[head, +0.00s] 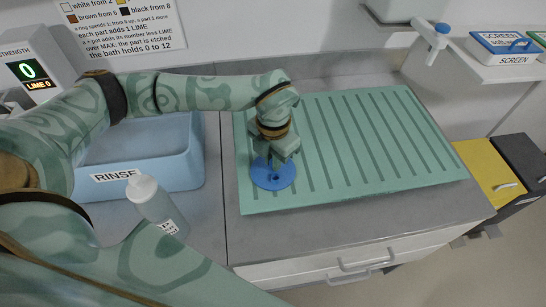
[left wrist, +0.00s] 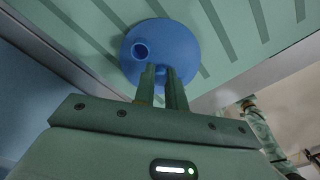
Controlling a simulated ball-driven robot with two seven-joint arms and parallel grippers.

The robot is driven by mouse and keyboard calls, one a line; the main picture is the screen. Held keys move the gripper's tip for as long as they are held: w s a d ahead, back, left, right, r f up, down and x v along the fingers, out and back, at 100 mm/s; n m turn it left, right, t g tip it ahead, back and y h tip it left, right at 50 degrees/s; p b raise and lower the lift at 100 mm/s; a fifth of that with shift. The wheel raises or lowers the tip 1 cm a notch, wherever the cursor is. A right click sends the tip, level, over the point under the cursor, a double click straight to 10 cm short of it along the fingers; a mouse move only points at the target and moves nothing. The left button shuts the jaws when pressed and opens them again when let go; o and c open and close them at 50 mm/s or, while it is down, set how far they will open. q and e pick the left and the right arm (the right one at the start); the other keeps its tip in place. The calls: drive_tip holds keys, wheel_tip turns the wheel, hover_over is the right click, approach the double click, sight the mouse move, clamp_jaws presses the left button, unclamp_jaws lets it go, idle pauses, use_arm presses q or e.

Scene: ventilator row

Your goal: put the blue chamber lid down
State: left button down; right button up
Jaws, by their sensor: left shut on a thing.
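The blue chamber lid (head: 272,175) is a round blue disc with a small round port, at the left front part of the green ribbed mat (head: 370,140). My left gripper (head: 273,158) is above the lid, pointing down, shut on a part at the lid's middle. In the left wrist view the lid (left wrist: 160,38) lies beyond the fingertips (left wrist: 162,72), with the mat's ribs behind it. I cannot tell whether the lid touches the mat. My right gripper is not in view.
The blue rinse basin (head: 140,165) is left of the mat, with a clear bottle (head: 155,205) in front of it. A shelf (head: 490,62) with a blue-and-white screen box (head: 505,43) is at the upper right. Most of the mat is clear.

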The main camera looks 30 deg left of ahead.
use_arm(q)
drive_tip(key=c, duration=1.5)
unclamp_jaws()
drive_tip(key=shift+f, duration=0.1)
drive_tip(key=shift+o, duration=0.2)
wheel_tip(320, 180, up, 12)
drive_tip(key=p, duration=0.1)
drive_tip(key=shift+r+p, duration=0.2)
drive_tip(key=shift+p, duration=0.2)
drive_tip(key=shift+f, duration=0.1)
